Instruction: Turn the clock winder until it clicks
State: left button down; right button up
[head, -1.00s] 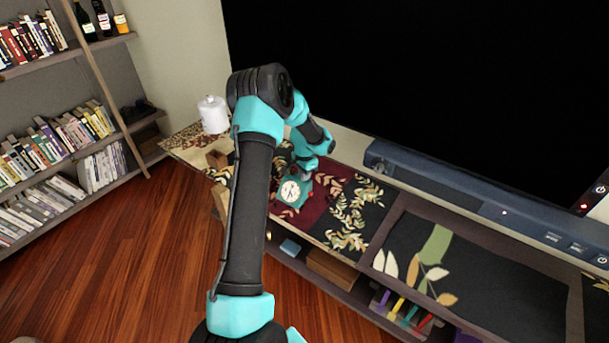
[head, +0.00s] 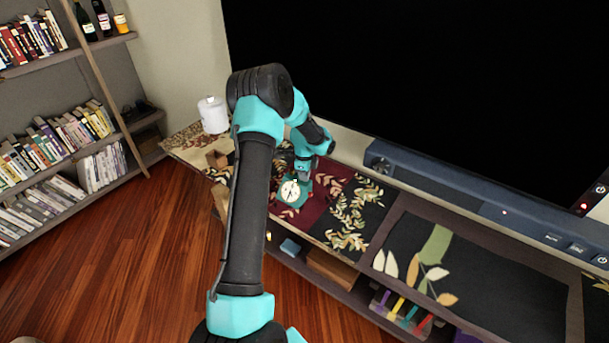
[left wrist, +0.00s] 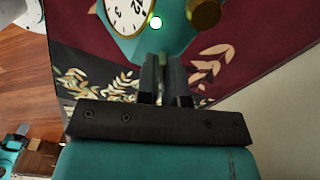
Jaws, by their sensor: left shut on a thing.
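The teal clock (head: 293,201) with a round white face stands on the patterned top of the low cabinet. In the left wrist view the clock (left wrist: 125,16) is at the top, its face cut by the frame edge. A brass-coloured knob (left wrist: 205,13) shows to the right of the face. My left gripper (head: 300,178) is at the clock, behind its face in the head view. In the left wrist view its two fingers (left wrist: 165,62) are close together against the teal body, shut on the clock winder; the fingers hide the grip itself. My right gripper is out of view.
A large dark screen (head: 430,90) and a long soundbar (head: 450,200) stand behind the cabinet top. A white lidded jar (head: 213,114) and a brown wooden block (head: 216,159) are left of the clock. The patterned top right of the clock is clear.

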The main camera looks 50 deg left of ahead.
pick_arm(q)
jog(key=shift+m, duration=1.3)
jog(key=c, duration=1.2)
grip_release()
jog(key=shift+c, duration=0.2)
jog(key=shift+r, duration=0.15)
notch_tip(320, 180, up, 17)
jog(key=shift+r, duration=0.1)
